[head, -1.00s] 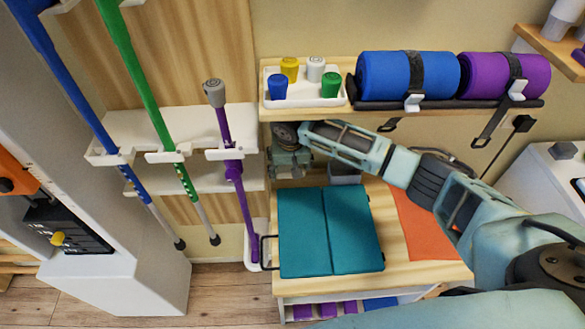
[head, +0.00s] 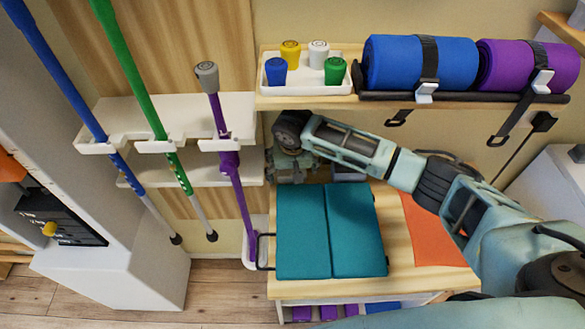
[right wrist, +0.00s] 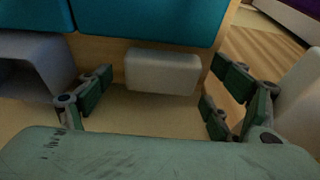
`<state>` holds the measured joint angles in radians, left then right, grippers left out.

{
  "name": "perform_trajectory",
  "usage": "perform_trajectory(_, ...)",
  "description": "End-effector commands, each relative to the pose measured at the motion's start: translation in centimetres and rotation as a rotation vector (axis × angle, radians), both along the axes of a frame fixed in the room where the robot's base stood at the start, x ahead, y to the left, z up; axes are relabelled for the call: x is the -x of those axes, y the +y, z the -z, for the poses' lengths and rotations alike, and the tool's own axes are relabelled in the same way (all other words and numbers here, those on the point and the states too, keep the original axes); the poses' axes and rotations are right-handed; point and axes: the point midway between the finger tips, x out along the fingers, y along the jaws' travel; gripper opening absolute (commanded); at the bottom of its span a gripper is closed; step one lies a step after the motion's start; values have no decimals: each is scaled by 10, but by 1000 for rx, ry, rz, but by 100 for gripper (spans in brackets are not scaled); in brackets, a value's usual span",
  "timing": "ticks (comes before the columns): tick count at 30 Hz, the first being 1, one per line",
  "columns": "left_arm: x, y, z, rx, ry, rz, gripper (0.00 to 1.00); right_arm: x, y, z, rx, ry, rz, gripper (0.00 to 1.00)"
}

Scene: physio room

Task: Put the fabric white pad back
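A small white pad (right wrist: 162,72) shows in the right wrist view, lying on a pale wooden surface just in front of the teal pads (right wrist: 150,20). My right gripper (right wrist: 165,95) has its fingers spread on either side of the white pad, with a gap on both sides. In the head view my right gripper (head: 297,168) is low under the wall shelf, behind the teal folded pad (head: 330,232); its fingertips are hard to make out there. I cannot make out the white pad in the head view. My left gripper is not in view.
The shelf (head: 400,103) above my right gripper holds a white tray with coloured pegs and blue and purple rolls. A grey bin (right wrist: 35,62) stands left of the gripper. Hanging poles (head: 232,165) are close on the left. An orange sheet (head: 432,230) lies on the bench.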

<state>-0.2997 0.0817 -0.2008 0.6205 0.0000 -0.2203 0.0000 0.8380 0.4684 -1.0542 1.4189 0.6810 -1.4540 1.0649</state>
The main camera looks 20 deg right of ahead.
Motion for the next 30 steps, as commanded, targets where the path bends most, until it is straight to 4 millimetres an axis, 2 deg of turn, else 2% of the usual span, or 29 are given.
perform_trajectory(8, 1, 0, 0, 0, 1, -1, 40, 0, 0, -1, 0, -2, 0, 85)
perform_trajectory(11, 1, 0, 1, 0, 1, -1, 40, 0, 1, -8, -2, -4, -2, 85)
perform_trajectory(14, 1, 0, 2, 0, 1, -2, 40, 3, 3, -22, -3, -5, -2, 85)
perform_trajectory(18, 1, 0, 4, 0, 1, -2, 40, 11, 5, -52, -4, -5, -4, 85)
perform_trajectory(30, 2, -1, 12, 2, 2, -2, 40, 95, 29, -51, -2, 0, -5, 85)
